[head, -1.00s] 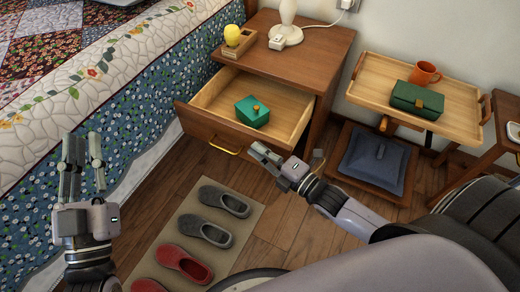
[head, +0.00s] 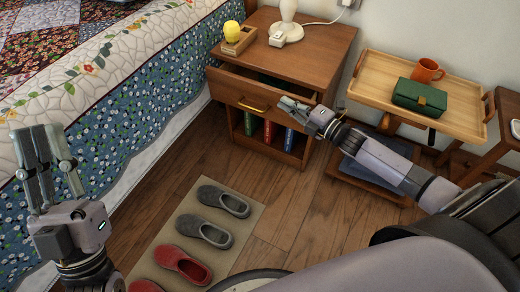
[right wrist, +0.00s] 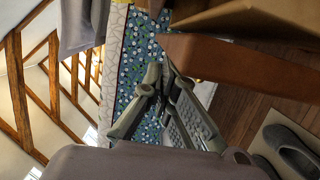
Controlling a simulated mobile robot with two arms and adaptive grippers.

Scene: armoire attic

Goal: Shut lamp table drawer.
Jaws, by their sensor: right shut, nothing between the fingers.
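The lamp table (head: 310,45) is a brown wooden cabinet beside the bed. My right gripper (head: 285,106) is shut and empty at the right end of the drawer front. In the right wrist view its fingers (right wrist: 158,84) are close beside a brown wooden edge, seemingly the drawer front (right wrist: 225,65); I cannot tell if they touch. My left gripper (head: 38,135) is open and empty beside the bed, away from the table.
A lamp (head: 288,30) and a yellow object in a wooden holder (head: 238,42) stand on the tabletop. A tray table (head: 455,105) with an orange mug (head: 427,70) and green case (head: 419,97) is at right. Slippers (head: 203,231) lie on a floor mat.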

